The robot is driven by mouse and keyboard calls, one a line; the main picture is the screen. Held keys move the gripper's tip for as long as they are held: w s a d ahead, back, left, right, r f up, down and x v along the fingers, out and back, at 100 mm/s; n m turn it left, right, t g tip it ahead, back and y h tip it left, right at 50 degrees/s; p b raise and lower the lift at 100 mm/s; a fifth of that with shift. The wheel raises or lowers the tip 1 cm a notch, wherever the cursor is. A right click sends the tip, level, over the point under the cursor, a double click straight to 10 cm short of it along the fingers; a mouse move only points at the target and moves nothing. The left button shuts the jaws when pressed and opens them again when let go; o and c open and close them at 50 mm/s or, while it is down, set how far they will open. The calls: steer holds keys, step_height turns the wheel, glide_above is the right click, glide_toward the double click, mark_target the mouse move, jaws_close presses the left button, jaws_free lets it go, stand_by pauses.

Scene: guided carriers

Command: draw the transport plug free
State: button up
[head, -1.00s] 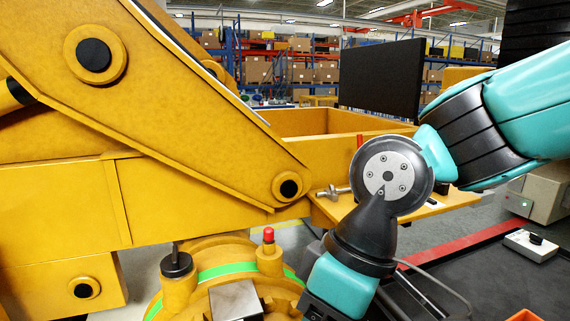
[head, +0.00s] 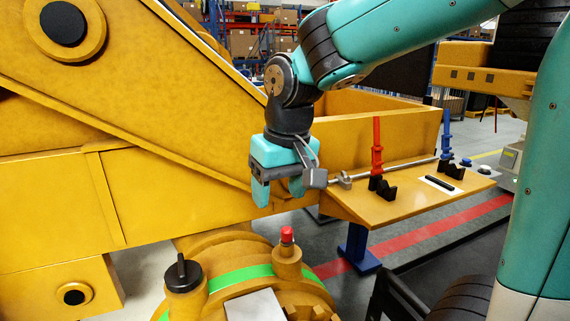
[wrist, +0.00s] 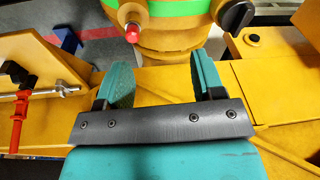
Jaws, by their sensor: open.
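A red-capped plug (head: 287,235) stands upright in a yellow boss on the round yellow housing (head: 225,283) with a green band. In the wrist view the red plug (wrist: 132,32) shows at the top, beyond the left finger. A black knob (head: 183,273) sits on another boss of the housing; it is also in the wrist view (wrist: 236,14). The red plug looks like the transport plug. My gripper (head: 278,192) points down, above and behind the housing in the head view. Its teal fingers (wrist: 160,70) are apart with nothing between them, clear of the plug.
A large yellow machine arm (head: 130,130) fills the left. A yellow shelf (head: 400,195) at right carries a metal rod (head: 400,168), red (head: 377,147) and blue (head: 446,133) uprights and a black bar (head: 440,184). The air above the housing is clear.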

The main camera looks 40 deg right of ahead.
mark_target(286, 227)
steer(key=w+d+m+h, duration=0.1)
steer(key=w+d+m, duration=0.2)
steer(key=d, duration=0.2)
steer(key=w+f+p, duration=0.1)
steer(key=f, duration=0.4)
steer(key=f+p, duration=0.1)
steer(key=f, duration=0.4)
steer(key=w+f+p, duration=0.1)
steer(key=f, duration=0.4)
steer(key=shift+w+d+f, duration=0.25)
steer(key=shift+w+f, duration=0.05)
steer(key=shift+f, duration=0.1)
steer(key=shift+c, duration=0.2)
jaws_close()
steer(key=shift+r+p, duration=1.35)
steer(key=shift+r, duration=0.15)
steer(key=shift+r+p, duration=0.35)
steer(key=shift+r, duration=0.1)
